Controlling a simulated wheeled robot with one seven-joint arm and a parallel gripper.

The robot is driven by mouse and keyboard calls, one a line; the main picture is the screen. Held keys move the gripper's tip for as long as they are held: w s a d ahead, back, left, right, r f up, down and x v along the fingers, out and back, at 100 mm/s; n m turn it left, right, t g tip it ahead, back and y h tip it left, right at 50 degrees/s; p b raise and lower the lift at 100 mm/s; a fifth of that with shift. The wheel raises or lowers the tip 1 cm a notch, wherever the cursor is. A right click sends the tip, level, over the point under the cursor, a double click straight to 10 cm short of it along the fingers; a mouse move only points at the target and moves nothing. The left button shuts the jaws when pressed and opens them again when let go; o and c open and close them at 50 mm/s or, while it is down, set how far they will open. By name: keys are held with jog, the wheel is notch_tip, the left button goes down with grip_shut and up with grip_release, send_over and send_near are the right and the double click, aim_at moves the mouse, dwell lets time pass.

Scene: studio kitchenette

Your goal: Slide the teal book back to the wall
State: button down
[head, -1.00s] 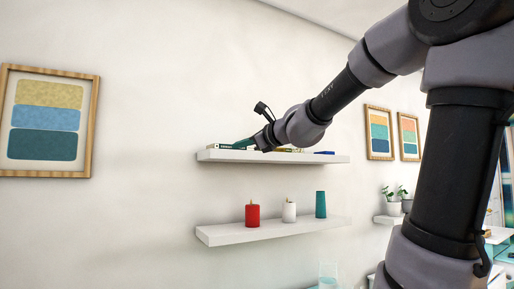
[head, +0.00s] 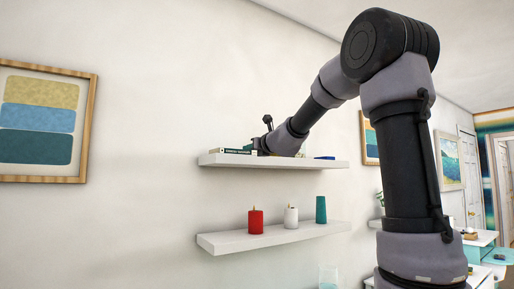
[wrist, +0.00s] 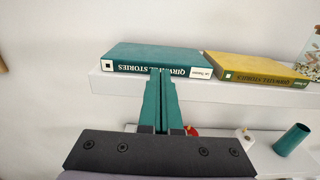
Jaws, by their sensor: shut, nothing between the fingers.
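The teal book (wrist: 157,57) lies flat on the upper shelf (wrist: 110,84), cover up, its lettered spine along the shelf's front edge. In the head view the teal book (head: 237,151) shows at the shelf's left part, partly hidden by my arm. My gripper (wrist: 161,74) has its teal fingers shut together, with nothing held. Its tips are at the middle of the spine, touching it or very close; I cannot tell which. In the head view my gripper (head: 262,148) is mostly hidden by my wrist at the shelf's front.
A yellow book (wrist: 258,69) lies right beside the teal book. A blue item (head: 325,158) lies farther right. The lower shelf (head: 240,243) holds a red candle (head: 256,221), a white candle (head: 290,217) and a teal candle (head: 321,210). The shelf left of the book is bare.

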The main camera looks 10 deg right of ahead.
aim_at(237, 150)
jog(key=shift+x, duration=1.6)
jog(key=x, duration=0.6)
jog(key=shift+w+a, duration=0.15)
jog(key=shift+w, duration=0.15)
